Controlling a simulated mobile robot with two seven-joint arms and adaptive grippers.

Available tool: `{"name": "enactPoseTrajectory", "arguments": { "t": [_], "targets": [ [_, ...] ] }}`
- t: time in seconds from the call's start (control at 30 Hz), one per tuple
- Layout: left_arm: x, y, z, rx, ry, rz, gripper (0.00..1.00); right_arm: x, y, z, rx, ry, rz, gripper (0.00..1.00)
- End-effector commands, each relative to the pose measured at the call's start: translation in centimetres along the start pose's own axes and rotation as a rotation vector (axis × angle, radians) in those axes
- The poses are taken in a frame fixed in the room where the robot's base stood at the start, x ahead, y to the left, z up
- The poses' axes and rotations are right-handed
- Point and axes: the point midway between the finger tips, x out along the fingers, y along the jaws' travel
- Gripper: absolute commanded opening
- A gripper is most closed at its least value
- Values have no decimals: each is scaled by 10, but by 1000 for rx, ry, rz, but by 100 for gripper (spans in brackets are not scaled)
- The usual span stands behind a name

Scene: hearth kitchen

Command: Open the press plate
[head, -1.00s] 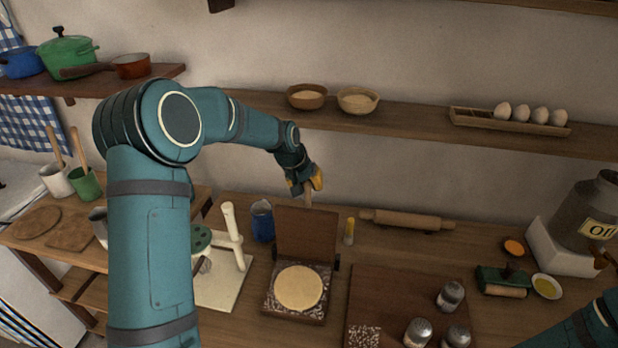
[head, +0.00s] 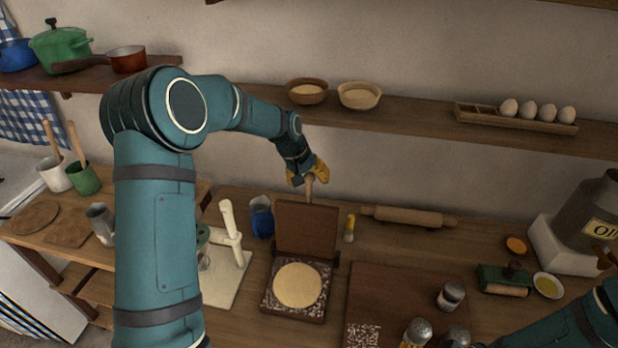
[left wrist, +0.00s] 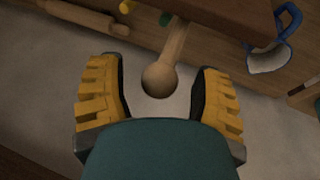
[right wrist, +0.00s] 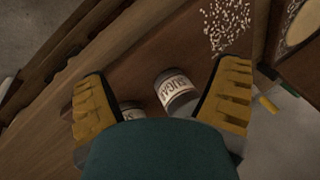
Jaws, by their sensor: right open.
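The wooden press stands on the counter with its press plate (head: 305,228) raised upright at the back of its speckled base (head: 268,300). A round flat dough (head: 297,285) lies on the base. The press handle (head: 310,190) points up from the raised plate. My left gripper (head: 310,174) is at the handle's top end. In the left wrist view the handle's rounded knob (left wrist: 160,80) sits between the open fingers, with gaps on both sides. My right gripper (right wrist: 165,75) is open above a sugar shaker (right wrist: 175,92), apart from the press.
A blue jug (head: 261,217) stands left of the press, beside a white-handled stand (head: 231,232). A board (head: 400,290) with shakers is right. A shelf (head: 420,121) runs above.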

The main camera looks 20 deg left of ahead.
Motion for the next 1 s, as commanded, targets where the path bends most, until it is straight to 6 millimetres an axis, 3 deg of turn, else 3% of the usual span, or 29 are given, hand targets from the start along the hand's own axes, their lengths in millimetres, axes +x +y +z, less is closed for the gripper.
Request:
{"name": "enactPoseTrajectory", "arguments": {
  "t": [0.23,0.37,0.8,1.0],
  "targets": [
    [-1,0,0,1,-1,0,65,0,0,0,0,0,0,89],
    [-13,0,0,1,2,0,65,0,0,0,0,0,0,89],
    [-96,0,0,0,3,0,65,0,0,0,0,0,0,89],
    [-116,0,0,0,1,0,65,0,0,0,0,0,0,89]
  ]
}}
